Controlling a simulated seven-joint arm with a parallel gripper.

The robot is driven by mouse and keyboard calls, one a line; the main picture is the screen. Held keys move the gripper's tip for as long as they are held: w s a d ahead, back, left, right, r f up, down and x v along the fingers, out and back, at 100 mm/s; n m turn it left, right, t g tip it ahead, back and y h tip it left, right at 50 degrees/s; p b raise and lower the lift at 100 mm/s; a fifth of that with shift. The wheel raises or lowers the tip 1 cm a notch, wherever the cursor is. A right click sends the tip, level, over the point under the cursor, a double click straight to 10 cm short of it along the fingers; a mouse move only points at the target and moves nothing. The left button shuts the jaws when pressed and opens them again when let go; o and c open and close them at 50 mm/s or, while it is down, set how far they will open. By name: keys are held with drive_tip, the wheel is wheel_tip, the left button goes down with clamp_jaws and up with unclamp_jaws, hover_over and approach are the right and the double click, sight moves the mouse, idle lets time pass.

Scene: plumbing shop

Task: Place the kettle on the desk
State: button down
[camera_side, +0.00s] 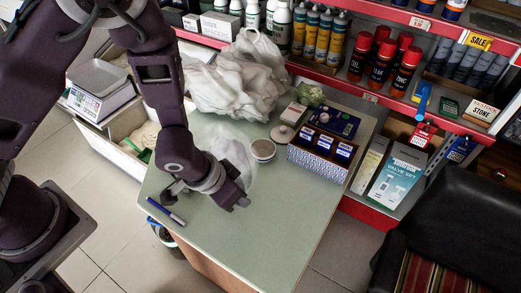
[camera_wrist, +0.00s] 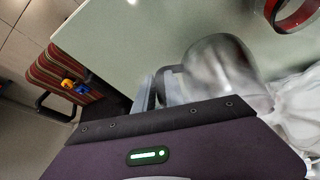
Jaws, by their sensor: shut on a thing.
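The kettle (camera_wrist: 222,62) is shiny and glassy grey in the wrist view, with a dark handle at its left side. My gripper (camera_wrist: 162,88) is shut on the kettle at this handle side. In the side view my gripper (camera_side: 236,203) is low over the front half of the pale green desk (camera_side: 262,235). The kettle shows there as a pale, see-through shape (camera_side: 238,153) behind my gripper, partly hidden by it. I cannot tell whether its base touches the desk top.
A blue pen (camera_side: 166,212) lies at the desk's left edge. A round tub (camera_side: 263,150), a patterned box (camera_side: 319,160) and crumpled plastic bags (camera_side: 240,80) stand behind. The desk's front right is clear. A dark chair (camera_side: 455,225) is at the right.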

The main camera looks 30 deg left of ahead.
sight(215, 145)
drive_tip(key=w+a+r, duration=0.1)
drive_tip(key=w+a, duration=0.1)
drive_tip(key=a, duration=0.2)
drive_tip(key=w+a+r+m, duration=0.1)
drive_tip(key=w+a+r, duration=0.1)
drive_tip(key=a, duration=0.2)
drive_tip(key=w+a+r+m, duration=0.1)
drive_tip(key=w+a, duration=0.2)
drive_tip(key=a, duration=0.1)
drive_tip(key=shift+a+r+h, duration=0.3)
drive_tip(key=shift+h, duration=0.1)
wheel_tip(215, 145, down, 10)
drive_tip(key=shift+r, duration=0.1)
drive_tip(key=shift+g, duration=0.3)
drive_tip(key=c, duration=1.4)
unclamp_jaws()
